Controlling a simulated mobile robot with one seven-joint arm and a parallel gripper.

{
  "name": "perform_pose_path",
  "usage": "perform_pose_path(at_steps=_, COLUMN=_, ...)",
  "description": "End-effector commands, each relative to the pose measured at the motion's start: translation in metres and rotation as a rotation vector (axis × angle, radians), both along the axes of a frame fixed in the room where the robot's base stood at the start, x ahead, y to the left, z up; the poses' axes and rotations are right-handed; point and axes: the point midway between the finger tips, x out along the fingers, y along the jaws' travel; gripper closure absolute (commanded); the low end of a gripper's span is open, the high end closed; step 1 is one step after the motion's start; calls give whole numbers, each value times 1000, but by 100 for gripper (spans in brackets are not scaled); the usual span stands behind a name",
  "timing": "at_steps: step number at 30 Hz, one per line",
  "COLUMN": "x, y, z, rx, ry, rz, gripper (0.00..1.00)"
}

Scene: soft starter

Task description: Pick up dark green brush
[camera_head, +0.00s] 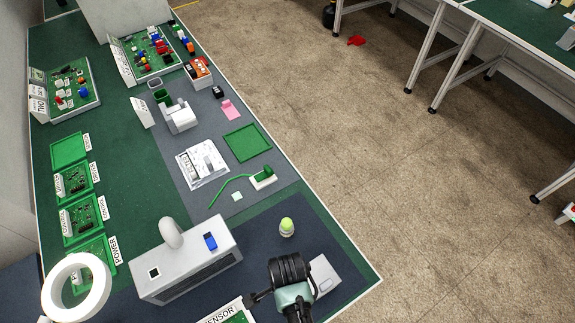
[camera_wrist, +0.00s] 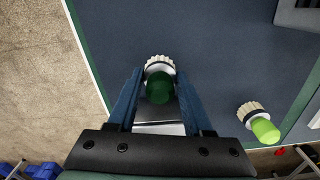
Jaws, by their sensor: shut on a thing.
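The dark green brush (camera_wrist: 159,88) shows in the wrist view, with a dark green round handle and pale bristles at its far end. It lies between the two blue fingers of my gripper (camera_wrist: 159,76), which is shut on it. In the head view my gripper (camera_head: 292,305) is over the near right part of the bench, and the dark green brush is hidden there. A light green brush (camera_head: 286,228) stands apart on the dark mat, and it also shows at the right of the wrist view (camera_wrist: 264,130).
A pale box (camera_head: 324,275) sits right beside my gripper. A large grey machine (camera_head: 187,262) stands to the left, and a white ring lamp (camera_head: 77,287) at the near left. Circuit boards and trays line the bench's left side. The bench's right edge is close.

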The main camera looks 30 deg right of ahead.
Motion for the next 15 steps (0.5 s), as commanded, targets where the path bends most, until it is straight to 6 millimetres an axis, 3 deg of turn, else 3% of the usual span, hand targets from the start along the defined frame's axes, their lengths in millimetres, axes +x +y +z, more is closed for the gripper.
perform_pose_path(at_steps=1, x=0, y=0, z=0, rx=0, ry=0, rz=0, gripper=84)
perform_pose_path(at_steps=4, x=0, y=0, z=0, rx=0, ry=0, rz=0, gripper=100)
perform_pose_path(at_steps=15, x=1, y=0, z=5, rx=0, ry=-2, rz=0, gripper=100)
